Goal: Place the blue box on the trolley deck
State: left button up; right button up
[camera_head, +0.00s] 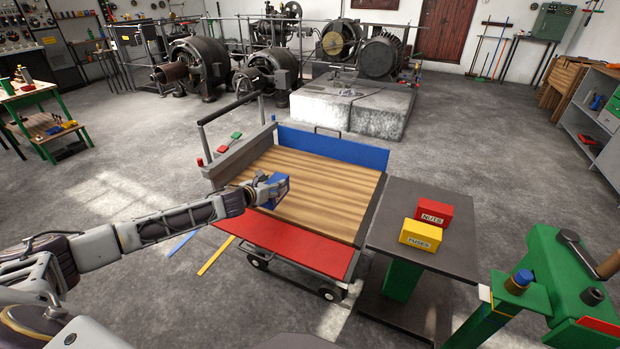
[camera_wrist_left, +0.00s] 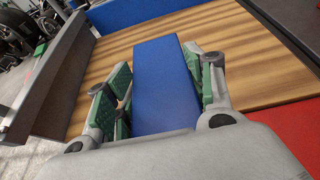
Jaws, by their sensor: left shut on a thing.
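The blue box (camera_head: 273,189) is in my left gripper (camera_head: 266,190), over the left part of the trolley deck (camera_head: 325,183). In the left wrist view the green pads of the left gripper (camera_wrist_left: 160,95) stand on both sides of the blue box (camera_wrist_left: 163,75), shut on it. The deck (camera_wrist_left: 240,60) of wooden planks lies beneath and beyond the box. I cannot tell whether the box touches the planks. My right gripper is in neither view.
The trolley has a blue board (camera_head: 335,147) at the back, a red flap (camera_head: 290,249) at the front and a grey side wall (camera_head: 240,156) at left. A dark table (camera_head: 408,201) with a red box (camera_head: 433,212) and yellow box (camera_head: 421,235) stands right. Most of the deck is clear.

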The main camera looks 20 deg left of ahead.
aim_at(309, 178)
jog(key=i+l, duration=0.1)
jog(key=i, duration=0.85)
